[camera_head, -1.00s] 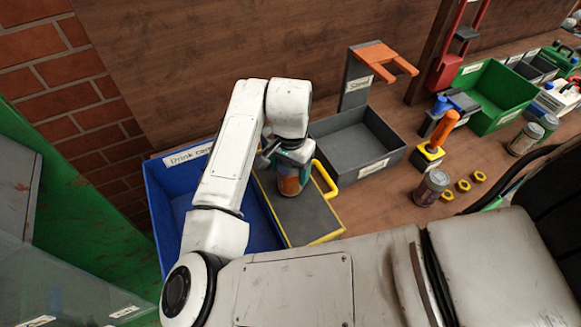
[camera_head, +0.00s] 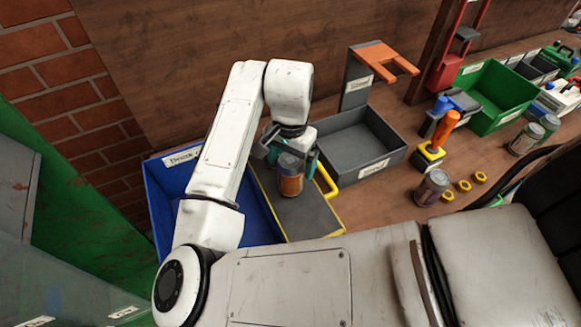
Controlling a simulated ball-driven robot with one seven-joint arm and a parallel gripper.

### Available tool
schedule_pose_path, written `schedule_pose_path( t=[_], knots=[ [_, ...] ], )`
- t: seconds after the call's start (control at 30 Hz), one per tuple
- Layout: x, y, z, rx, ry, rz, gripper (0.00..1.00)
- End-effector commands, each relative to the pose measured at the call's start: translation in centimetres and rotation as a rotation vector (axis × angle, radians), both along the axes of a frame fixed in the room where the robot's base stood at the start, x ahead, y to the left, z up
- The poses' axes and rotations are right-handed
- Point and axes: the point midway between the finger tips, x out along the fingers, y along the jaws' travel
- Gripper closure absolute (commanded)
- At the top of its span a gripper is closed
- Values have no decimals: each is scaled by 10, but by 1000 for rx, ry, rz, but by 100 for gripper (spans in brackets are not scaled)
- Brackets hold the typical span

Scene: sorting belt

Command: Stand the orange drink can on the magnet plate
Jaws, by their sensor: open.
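The orange drink can (camera_head: 290,180) stands upright on the grey magnet plate (camera_head: 312,218), which has a yellow edge and a yellow handle. My gripper (camera_head: 289,156) is open just behind and above the can, with its fingers close around the can's upper part. I cannot tell whether a finger touches the can.
A blue bin (camera_head: 172,200) labelled for drink cans stands left of the plate. A grey tray (camera_head: 385,150) stands behind to the right. A green bin (camera_head: 497,95) is beyond.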

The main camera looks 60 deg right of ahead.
Motion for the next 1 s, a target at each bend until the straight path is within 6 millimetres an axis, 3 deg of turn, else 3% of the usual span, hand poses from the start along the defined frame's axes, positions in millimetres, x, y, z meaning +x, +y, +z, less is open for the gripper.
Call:
schedule_pose_path(
  t=[0.2,0.43,1.0],
  knots=[
    [0,-1,46,-1,-2,-1,5],
    [0,0,78,-1,-1,0,5],
    [0,0,87,0,0,0,5]
  ],
)
